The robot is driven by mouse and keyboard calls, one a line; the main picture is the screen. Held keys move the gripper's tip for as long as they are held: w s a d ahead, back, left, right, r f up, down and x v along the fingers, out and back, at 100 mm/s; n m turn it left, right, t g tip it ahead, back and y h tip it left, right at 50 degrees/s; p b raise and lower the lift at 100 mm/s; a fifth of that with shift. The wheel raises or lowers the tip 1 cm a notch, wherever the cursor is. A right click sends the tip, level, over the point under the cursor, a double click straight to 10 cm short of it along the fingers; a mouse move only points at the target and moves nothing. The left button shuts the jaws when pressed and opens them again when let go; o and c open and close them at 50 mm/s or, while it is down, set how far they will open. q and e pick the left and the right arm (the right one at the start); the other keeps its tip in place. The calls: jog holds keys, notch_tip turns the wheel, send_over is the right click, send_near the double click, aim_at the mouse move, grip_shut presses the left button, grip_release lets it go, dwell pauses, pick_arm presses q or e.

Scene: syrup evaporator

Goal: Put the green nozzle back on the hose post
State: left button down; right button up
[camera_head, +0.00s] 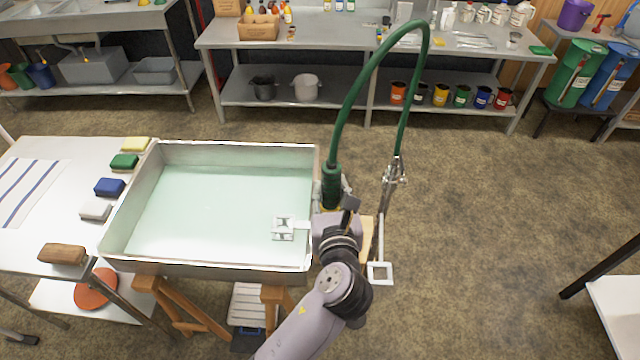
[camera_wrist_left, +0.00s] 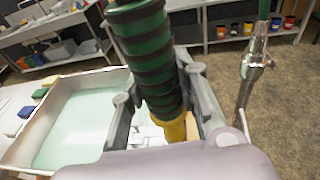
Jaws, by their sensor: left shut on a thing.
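The green nozzle (camera_head: 331,182) has a dark ribbed grip and hangs from the end of a green hose (camera_head: 362,72). My left gripper (camera_head: 332,198) is shut around it at the right rim of the pan. In the left wrist view the nozzle (camera_wrist_left: 148,62) stands between the fingers (camera_wrist_left: 160,92), slightly tilted, with its yellow end (camera_wrist_left: 174,130) low near the palm. The metal hose post (camera_head: 385,205) stands just right of the gripper, apart from the nozzle. A bracket (camera_head: 396,170) sits near its top. The post also shows in the left wrist view (camera_wrist_left: 248,78). My right gripper is out of view.
A wide pan (camera_head: 120,215) of pale green liquid lies left of the gripper, with a small metal fitting (camera_head: 283,229) inside its right edge. A side table (camera_head: 40,225) holds several sponges and a brush. Shelved benches stand behind. Floor right of the post is clear.

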pick_arm(q)
jog(key=s+d+p, duration=0.1)
jog(key=s+d, duration=0.5)
jog(key=d, duration=0.6)
jog(key=shift+s+d, duration=0.15)
jog(key=shift+d, duration=0.25)
dwell(0.3)
jog(key=shift+r, duration=0.1)
jog(key=w+a, duration=0.4)
jog(key=a, duration=0.5)
jog(key=a+f+b, duration=0.5)
jog(key=a+f, duration=0.1)
jog(key=a, duration=0.6)
jog(key=s+a+r+m+h+b, duration=0.1)
jog(key=s+a+b, duration=0.3)
jog(key=a, duration=0.6)
jog(key=shift+a+r+h, duration=0.2)
jog(key=shift+r+h, duration=0.1)
jog(key=shift+r, duration=0.3)
jog(key=shift+w, duration=0.1)
